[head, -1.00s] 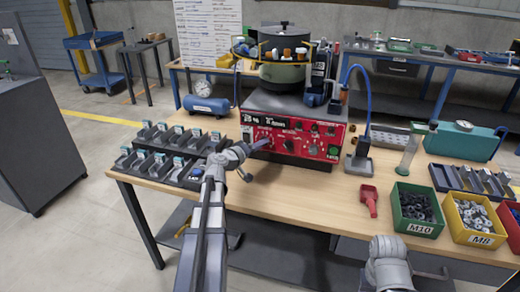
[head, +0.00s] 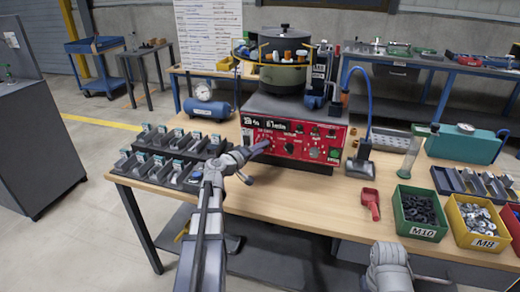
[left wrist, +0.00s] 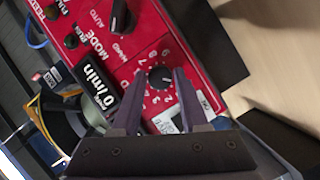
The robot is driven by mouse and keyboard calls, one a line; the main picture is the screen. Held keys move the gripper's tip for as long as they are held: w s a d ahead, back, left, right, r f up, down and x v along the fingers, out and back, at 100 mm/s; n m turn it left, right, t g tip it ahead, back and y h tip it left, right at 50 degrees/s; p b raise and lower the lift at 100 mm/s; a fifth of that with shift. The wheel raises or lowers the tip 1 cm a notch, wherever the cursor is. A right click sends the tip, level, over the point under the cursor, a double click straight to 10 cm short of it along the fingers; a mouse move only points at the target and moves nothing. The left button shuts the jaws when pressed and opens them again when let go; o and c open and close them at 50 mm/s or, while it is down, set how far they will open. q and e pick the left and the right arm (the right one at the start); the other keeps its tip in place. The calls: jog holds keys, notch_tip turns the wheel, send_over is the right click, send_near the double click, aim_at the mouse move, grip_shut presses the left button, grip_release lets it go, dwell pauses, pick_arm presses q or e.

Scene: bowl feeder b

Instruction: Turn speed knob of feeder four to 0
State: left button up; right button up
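The red control panel (head: 318,141) of the feeder faces me below the bowl (head: 283,75). In the left wrist view, a small black round knob (left wrist: 161,77) with a dial of digits lies between the two fingertips of my left gripper (left wrist: 159,73). The fingers stand apart on either side of it; contact cannot be told. A display (left wrist: 98,94) beside it reads 0/min. A larger black mode knob (left wrist: 122,15) sits farther up. In the head view my left gripper (head: 260,147) is at the panel's left part and hides some of it.
Sorting bins (head: 160,152) stand on the table left of my left arm. A red scoop (head: 370,203), a green bin (head: 419,213) and a yellow bin (head: 475,221) are on the right. A blue-hosed stand (head: 360,163) is just right of the panel. The table's front middle is clear.

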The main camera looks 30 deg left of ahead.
pick_arm(q)
jog(key=o, duration=0.4)
jog(key=shift+c, duration=0.2)
jog(key=p+v, duration=0.1)
jog(key=v, duration=0.7)
jog(key=shift+f, duration=0.1)
